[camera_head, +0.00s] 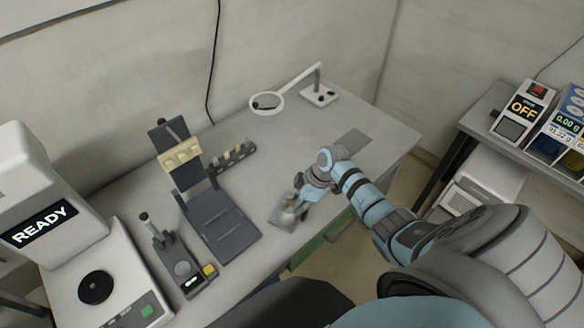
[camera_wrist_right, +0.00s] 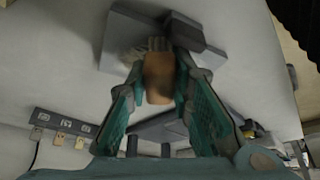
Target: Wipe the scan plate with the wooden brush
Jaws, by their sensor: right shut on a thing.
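My right gripper (camera_head: 297,201) is shut on the wooden brush (camera_head: 290,203) near the table's front edge. In the right wrist view the brush's brown wooden block (camera_wrist_right: 158,80) sits between the two teal fingers, with its pale bristles (camera_wrist_right: 157,45) pointing away from the gripper. The bristle end is over a small grey plate (camera_head: 279,222), which also shows in the right wrist view (camera_wrist_right: 122,38); I cannot tell whether they touch. This plate may be the scan plate, but no label shows. My left gripper is not in view.
A dark stand with a sloped base (camera_head: 222,228) is left of the brush. A white READY machine (camera_head: 110,270) and a small dark device (camera_head: 180,268) stand further left. A magnifier lamp (camera_head: 268,102) is at the back; a flat grey pad (camera_head: 352,144) lies right. Bare table surrounds the lamp.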

